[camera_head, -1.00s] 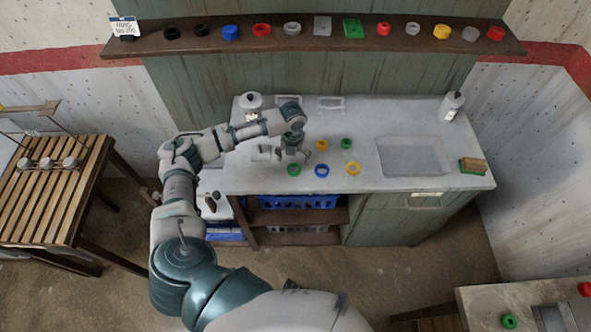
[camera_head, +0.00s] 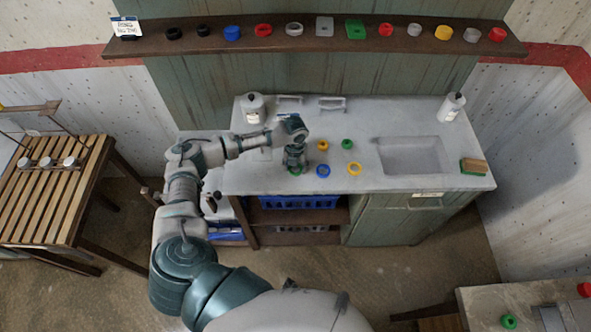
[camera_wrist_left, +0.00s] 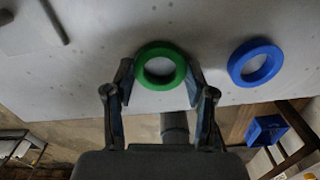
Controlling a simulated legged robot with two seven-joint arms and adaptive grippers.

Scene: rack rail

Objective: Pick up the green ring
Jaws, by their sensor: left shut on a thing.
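A green ring (camera_head: 295,173) lies at the front left of the grey counter (camera_head: 250,180). My left gripper (camera_head: 295,164) has come down over it, hiding part of it. In the left wrist view the two fingers of my gripper (camera_wrist_left: 159,74) are on either side of the green ring (camera_wrist_left: 142,72), shut on its outer edge. The ring appears still on the counter top; I cannot see a gap under it. Another green ring (camera_head: 346,143) lies farther back. My right gripper is not in view.
A blue ring (camera_head: 323,171) lies just right of the gripped ring, with yellow rings (camera_head: 323,146) near. A sink (camera_head: 412,155) is to the right. White bottles (camera_head: 253,107) stand at the back. A shelf (camera_head: 280,46) with several coloured parts runs above.

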